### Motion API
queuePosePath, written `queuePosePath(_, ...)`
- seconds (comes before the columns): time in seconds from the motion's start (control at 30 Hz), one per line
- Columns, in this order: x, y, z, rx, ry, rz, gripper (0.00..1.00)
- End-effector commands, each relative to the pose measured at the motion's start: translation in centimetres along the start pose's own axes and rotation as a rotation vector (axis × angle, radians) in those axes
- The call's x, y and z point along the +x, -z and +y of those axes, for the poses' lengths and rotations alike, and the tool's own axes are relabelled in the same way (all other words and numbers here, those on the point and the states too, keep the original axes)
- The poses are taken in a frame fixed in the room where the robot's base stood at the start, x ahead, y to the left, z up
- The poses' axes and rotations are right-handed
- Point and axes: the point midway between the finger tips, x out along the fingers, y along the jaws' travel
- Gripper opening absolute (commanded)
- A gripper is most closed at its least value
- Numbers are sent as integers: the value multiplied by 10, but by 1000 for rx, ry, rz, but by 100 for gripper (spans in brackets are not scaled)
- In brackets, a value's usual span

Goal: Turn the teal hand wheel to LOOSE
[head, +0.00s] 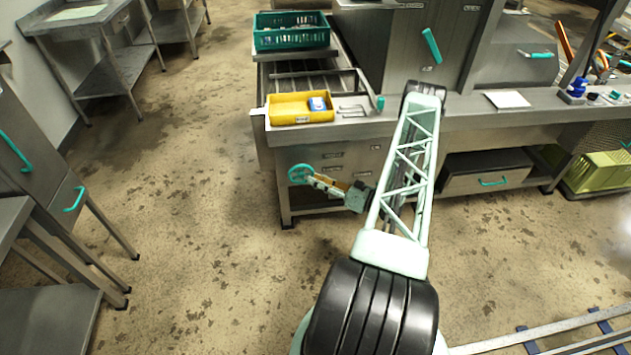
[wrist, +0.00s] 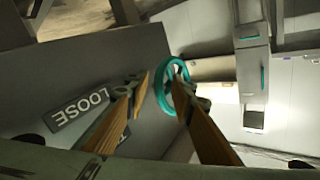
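The teal hand wheel (head: 301,167) is on the front side of the steel bench, at its left end. It also shows in the wrist view (wrist: 163,92), just past my fingertips. My gripper (head: 315,180) reaches toward the wheel from the right. In the wrist view my gripper (wrist: 163,82) is open, with a clear gap between its two orange-brown fingers. The right fingertip overlaps the wheel's rim; I cannot tell whether it touches. A dark plate reading LOOSE (wrist: 80,107) lies left of the fingers. A second plate (wrist: 110,142) is mostly hidden behind the left finger.
On the bench are a yellow tray (head: 300,118) and a green crate (head: 291,43). A steel cabinet with a teal handle (head: 432,46) stands behind. Steel tables (head: 90,20) are at the left. The floor left of the wheel is clear.

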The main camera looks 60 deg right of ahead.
Motion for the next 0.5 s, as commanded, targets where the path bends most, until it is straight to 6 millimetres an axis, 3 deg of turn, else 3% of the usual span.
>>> queuePosePath(0.5, 6, 0, 0, 0, -1, 1, 21)
